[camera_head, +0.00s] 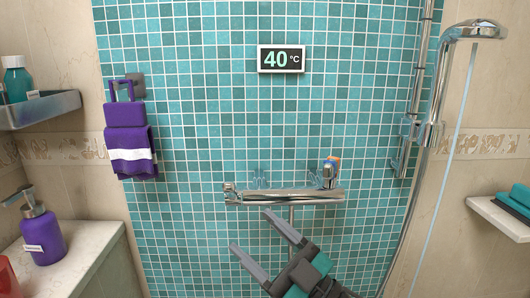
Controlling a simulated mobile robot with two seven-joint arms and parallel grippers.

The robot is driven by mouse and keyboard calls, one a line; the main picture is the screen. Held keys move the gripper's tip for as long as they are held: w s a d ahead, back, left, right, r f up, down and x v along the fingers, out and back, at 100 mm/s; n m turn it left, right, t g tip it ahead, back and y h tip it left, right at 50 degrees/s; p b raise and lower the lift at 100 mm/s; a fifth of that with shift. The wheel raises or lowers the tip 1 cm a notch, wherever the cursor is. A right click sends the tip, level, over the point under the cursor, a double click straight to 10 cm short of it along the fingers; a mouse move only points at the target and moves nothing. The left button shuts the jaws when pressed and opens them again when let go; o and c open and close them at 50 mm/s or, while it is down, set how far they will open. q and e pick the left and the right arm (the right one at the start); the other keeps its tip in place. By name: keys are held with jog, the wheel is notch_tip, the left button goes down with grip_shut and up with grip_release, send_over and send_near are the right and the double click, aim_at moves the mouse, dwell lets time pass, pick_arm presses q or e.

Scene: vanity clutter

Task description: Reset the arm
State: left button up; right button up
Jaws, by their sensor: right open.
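My right gripper (262,243) comes in from the bottom of the head view. Its two grey fingers are spread apart, pointing up and to the left, with nothing between them. It appears just below the chrome shower mixer bar (285,197) on the teal tiled wall. I cannot tell how far it is from the wall. My left gripper is not in view.
A hand shower (475,31) hangs on a rail at the right, its hose running down. A purple soap dispenser (43,232) stands on a counter (85,258) at lower left. A purple towel (131,153) hangs on the wall. A shelf (500,217) juts out right.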

jog(key=s+d+f+m+t+h, duration=0.1)
jog(key=d+f+m+t+h, duration=0.1)
jog(key=d+f+m+h, duration=0.65)
jog(key=s+d+f+m+t+h, duration=0.15)
jog(key=d+f+m+h, duration=0.35)
jog(key=f, duration=0.6)
jog(key=s+d+f+g+h, duration=0.2)
jog(key=s+f, duration=0.4)
jog(key=s+d+f+m+g+h+p, duration=0.1)
jog(key=s+d+f+g+h, duration=0.1)
jog(key=s+f, duration=0.4)
jog(key=shift+d+f+g+h, duration=0.4)
jog(key=shift+f+g+h, duration=0.15)
jog(key=shift+g, duration=0.2)
jog(key=shift+s, duration=0.1)
dwell(4.0)
